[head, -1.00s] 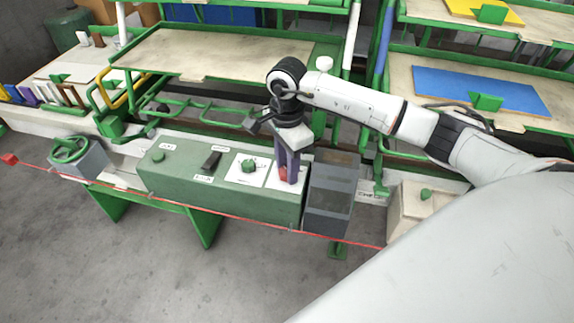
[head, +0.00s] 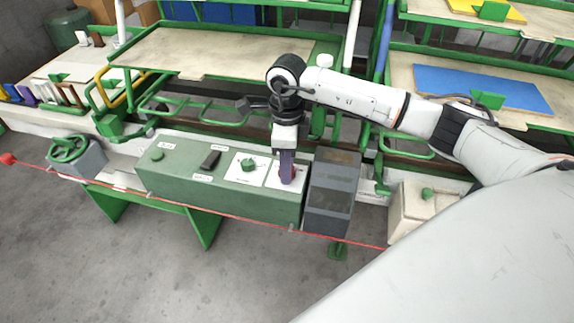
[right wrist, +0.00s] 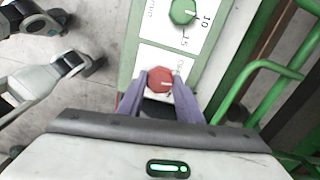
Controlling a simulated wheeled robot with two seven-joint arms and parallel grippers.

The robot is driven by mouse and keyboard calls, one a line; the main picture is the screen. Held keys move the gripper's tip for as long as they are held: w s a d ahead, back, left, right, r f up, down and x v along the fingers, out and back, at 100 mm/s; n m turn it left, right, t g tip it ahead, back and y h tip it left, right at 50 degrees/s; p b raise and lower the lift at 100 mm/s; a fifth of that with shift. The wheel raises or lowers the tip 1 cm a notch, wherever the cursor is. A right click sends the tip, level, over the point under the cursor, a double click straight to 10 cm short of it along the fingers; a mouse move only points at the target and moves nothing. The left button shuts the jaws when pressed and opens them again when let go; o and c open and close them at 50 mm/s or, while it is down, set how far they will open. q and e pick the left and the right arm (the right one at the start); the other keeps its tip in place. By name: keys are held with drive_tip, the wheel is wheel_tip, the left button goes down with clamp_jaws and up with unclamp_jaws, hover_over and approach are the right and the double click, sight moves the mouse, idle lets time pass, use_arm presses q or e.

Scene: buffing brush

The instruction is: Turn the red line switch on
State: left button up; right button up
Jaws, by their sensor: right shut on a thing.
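The red line switch (right wrist: 160,80) is a round red knob with a white mark, on a white plate at the right end of the green control box (head: 225,205). My right gripper (right wrist: 159,82) is shut on it, with one purple finger on each side of the knob. In the head view, the right gripper (head: 287,178) points down onto the plate and its fingers hide most of the knob. The knob's white mark points to the right in the right wrist view. My left gripper is not in view.
A green dial (head: 249,165) and a black switch (head: 210,160) sit left of the red switch on the box. A dark grey box (head: 332,195) stands close on its right. A red cord (head: 165,201) runs along the front. Racks with trays stand behind.

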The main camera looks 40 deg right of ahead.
drive_tip(key=m, duration=0.5)
drive_tip(key=shift+m, duration=0.3)
drive_tip(key=m, duration=0.4)
drive_tip(key=shift+m, duration=0.4)
drive_tip(key=shift+w+m, duration=0.1)
drive_tip(key=shift+m, duration=0.2)
drive_tip(key=o, duration=1)
drive_tip(key=shift+o, duration=0.2)
wheel_tip(320, 180, up, 10)
drive_tip(key=shift+r, duration=0.2)
